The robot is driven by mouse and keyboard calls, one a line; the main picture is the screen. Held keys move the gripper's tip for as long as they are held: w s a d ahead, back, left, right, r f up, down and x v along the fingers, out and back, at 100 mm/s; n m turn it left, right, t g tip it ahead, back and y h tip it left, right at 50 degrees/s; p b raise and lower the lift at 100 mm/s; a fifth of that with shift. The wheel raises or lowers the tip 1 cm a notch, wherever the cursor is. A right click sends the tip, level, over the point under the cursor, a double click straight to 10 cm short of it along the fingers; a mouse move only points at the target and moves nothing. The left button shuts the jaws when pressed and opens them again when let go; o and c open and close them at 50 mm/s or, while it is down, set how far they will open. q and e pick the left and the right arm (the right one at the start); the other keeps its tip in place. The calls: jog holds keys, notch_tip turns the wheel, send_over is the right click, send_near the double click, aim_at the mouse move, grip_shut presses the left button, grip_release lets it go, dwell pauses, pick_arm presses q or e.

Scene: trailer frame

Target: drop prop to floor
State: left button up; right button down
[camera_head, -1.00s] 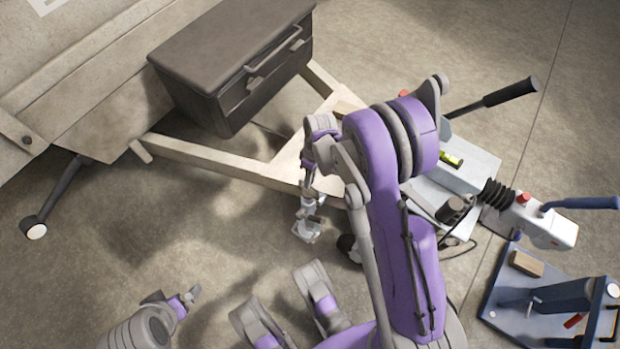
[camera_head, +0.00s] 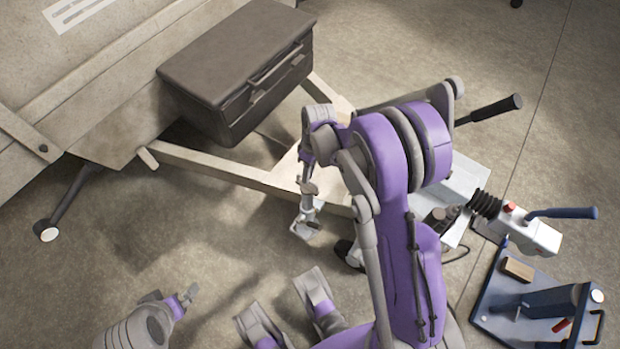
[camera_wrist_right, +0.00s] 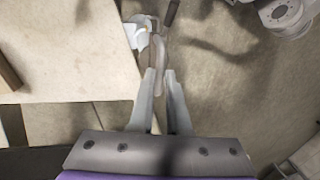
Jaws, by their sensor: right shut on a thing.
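The prop shows as a slim grey post with a pale foot plate (camera_head: 306,226), beside the beige trailer frame (camera_head: 215,168). My right gripper (camera_head: 308,186) is at the upper part of this post and shut on it. In the right wrist view, the two fingers (camera_wrist_right: 161,92) close around the grey prop (camera_wrist_right: 156,55), with the pale plate beyond them. I cannot tell whether the foot plate touches the floor. My left gripper (camera_head: 189,296) is low at the left, away from the prop; its opening is unclear.
A dark box (camera_head: 235,70) sits on the trailer frame. A black leg with a white end (camera_head: 48,233) stands at left. The grey hitch with a blue handle (camera_head: 560,212) and a blue stand (camera_head: 535,305) are at right. Bare floor (camera_head: 150,235) lies left of the prop.

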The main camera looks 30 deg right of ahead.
pick_arm(q)
jog(key=shift+f, duration=0.1)
pick_arm(e)
jog(key=shift+f, duration=0.1)
jog(key=c, duration=0.9)
grip_release()
pick_arm(q)
notch_tip(320, 180, up, 3)
jog(key=shift+s+r+p, duration=0.1)
jog(key=shift+r+p, duration=0.05)
jog(key=shift+p, duration=1.1)
pick_arm(e)
jog(key=r, duration=0.3)
jog(key=d+r, duration=0.1)
jog(key=r, duration=0.3)
jog(key=d+r, duration=0.1)
jog(key=r, duration=0.2)
jog(key=shift+w+r, duration=0.35)
jog(key=shift+w, duration=0.05)
